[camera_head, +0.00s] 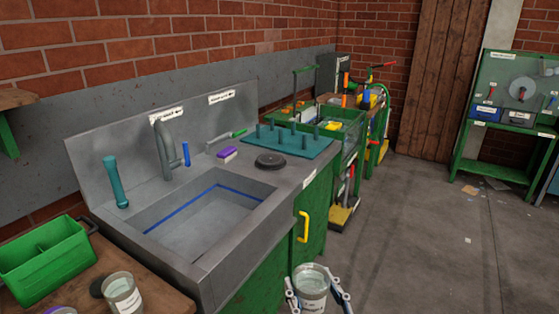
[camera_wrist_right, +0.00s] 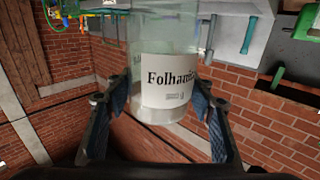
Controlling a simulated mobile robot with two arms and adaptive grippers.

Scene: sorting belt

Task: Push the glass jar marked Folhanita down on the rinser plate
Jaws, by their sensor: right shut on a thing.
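The glass jar marked Folhanita (camera_wrist_right: 170,75) is between the fingers of my right gripper (camera_wrist_right: 160,110) in the right wrist view. Its label reads upright there while the room shows upside down, so the jar seems inverted. In the head view the jar (camera_head: 311,284) is held at the bottom edge, in front of the green cabinet, with my right gripper (camera_head: 318,298) shut around it. The rinser plate, seemingly the dark round disc (camera_head: 270,161), lies on the counter right of the sink, well apart from the jar. My left gripper is not in view.
A sink (camera_head: 205,220) with a tap (camera_head: 165,145) lies left of the plate. A teal peg mat (camera_head: 290,139) sits behind it, a purple-topped brush (camera_head: 227,153) to its left. Another jar (camera_head: 123,293) and a green caddy (camera_head: 45,262) stand lower left. A yellow handle (camera_head: 303,227) juts from the cabinet.

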